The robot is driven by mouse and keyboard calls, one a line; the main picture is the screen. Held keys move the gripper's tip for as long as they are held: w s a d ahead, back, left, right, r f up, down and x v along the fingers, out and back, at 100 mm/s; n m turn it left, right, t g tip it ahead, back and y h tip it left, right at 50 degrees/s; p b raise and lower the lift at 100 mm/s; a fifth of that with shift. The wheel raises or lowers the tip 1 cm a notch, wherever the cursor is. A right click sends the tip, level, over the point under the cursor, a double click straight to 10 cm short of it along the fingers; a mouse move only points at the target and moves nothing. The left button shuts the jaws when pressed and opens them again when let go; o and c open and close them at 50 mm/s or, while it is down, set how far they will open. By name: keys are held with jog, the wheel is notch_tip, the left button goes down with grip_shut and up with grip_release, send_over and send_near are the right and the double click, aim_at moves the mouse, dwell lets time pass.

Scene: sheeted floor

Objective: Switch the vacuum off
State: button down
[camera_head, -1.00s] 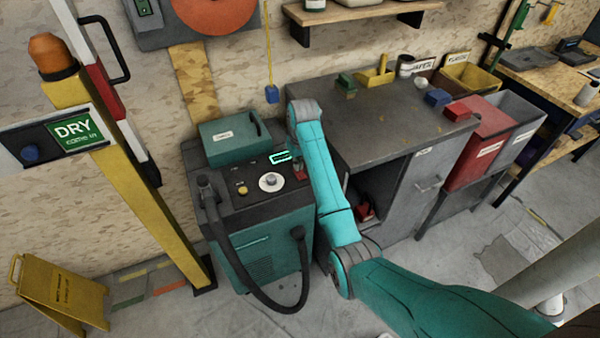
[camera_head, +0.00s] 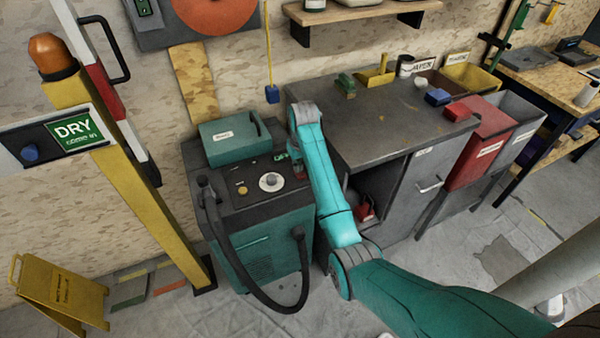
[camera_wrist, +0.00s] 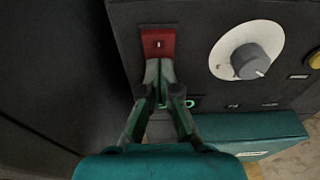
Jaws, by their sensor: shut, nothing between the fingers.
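The vacuum (camera_head: 262,240) is a teal and black cabinet with a dark hose, standing against the bench in the head view. Its sloped top panel carries a white dial (camera_head: 271,182). In the wrist view a red switch (camera_wrist: 158,43) sits on the dark panel, left of the white dial (camera_wrist: 247,50). My gripper (camera_wrist: 160,72) is shut and empty, its fingertips at the switch's lower edge; whether they touch it I cannot tell. A small green lit mark (camera_wrist: 190,103) shows beside the fingers. The switch's rocker position is unclear. In the head view my arm hides part of the panel's right end.
A teal box (camera_head: 232,140) sits on the vacuum's rear top. A grey workbench (camera_head: 390,125) stands close on the right. A yellow post (camera_head: 150,190) with a DRY sign stands on the left, with a yellow floor sign (camera_head: 62,292) near it.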

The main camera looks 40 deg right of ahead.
jog(key=shift+r, duration=3.45)
